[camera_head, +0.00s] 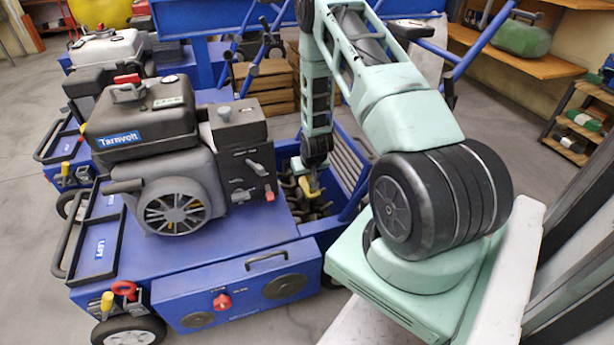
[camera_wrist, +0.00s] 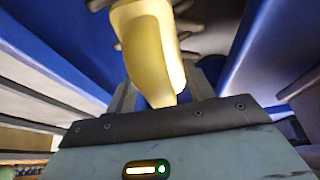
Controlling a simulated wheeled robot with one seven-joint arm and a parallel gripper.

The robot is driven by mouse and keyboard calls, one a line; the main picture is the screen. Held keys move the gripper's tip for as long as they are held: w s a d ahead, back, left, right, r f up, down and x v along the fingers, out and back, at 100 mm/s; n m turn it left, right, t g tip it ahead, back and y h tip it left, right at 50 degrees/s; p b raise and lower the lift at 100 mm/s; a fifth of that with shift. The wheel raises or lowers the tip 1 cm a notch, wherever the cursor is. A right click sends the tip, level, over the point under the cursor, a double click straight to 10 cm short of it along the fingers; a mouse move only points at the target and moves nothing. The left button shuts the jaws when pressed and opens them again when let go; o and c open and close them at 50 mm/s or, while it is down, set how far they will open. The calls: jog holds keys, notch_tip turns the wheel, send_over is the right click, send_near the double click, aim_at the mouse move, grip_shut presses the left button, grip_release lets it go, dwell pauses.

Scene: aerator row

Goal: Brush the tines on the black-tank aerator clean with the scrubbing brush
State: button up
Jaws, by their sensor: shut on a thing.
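The black-tank aerator (camera_head: 140,118) stands at the left front, a blue machine with a black tank labelled Tarnvolt. Its dark tines (camera_head: 318,208) show in the open bay at its right side. My gripper (camera_head: 312,180) reaches down into this bay. It is shut on a yellow thing, seemingly the scrubbing brush (camera_head: 305,190), which is close over the tines. In the wrist view the yellow brush (camera_wrist: 148,50) fills the upper middle, between the fingers. Its bristles are hidden, and I cannot tell whether it touches the tines.
A second aerator with a white tank (camera_head: 105,48) stands behind on the left. Blue side plates and handle bars (camera_head: 350,165) closely border the tine bay. Wooden crates (camera_head: 265,85) are behind it. Shelves (camera_head: 540,60) line the right wall. Grey floor is open at far left.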

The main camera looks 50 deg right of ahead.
jog(key=shift+s+a+f+p, duration=0.1)
jog(key=shift+s+a+p, duration=0.1)
jog(key=shift+s+a, duration=0.4)
jog(key=shift+s+a+f+p, duration=0.15)
jog(key=shift+s+a, duration=0.15)
jog(key=shift+s, duration=0.55)
jog(key=shift+s+a+r+p, duration=0.1)
jog(key=shift+s+a+p, duration=0.1)
jog(key=shift+s+a, duration=0.4)
jog(key=shift+s+d, duration=0.1)
jog(key=shift+d, duration=0.1)
jog(key=shift+w+d, duration=0.45)
jog(key=shift+w, duration=0.3)
jog(key=shift+w+d, duration=0.45)
jog(key=shift+w, duration=0.25)
jog(key=shift+w+d, duration=0.45)
jog(key=shift+w, duration=0.3)
jog(key=shift+s+a+f+p, duration=0.1)
jog(key=shift+s+a+p, duration=0.1)
jog(key=shift+s+a, duration=0.4)
jog(key=shift+s+a+p, duration=0.2)
jog(key=shift+s+a, duration=0.15)
jog(key=shift+s, duration=0.55)
jog(key=shift+s+a+f+p, duration=0.1)
jog(key=shift+s+a+p, duration=0.1)
jog(key=shift+s+a, duration=0.4)
jog(key=shift+s+d, duration=0.1)
jog(key=shift+d, duration=0.1)
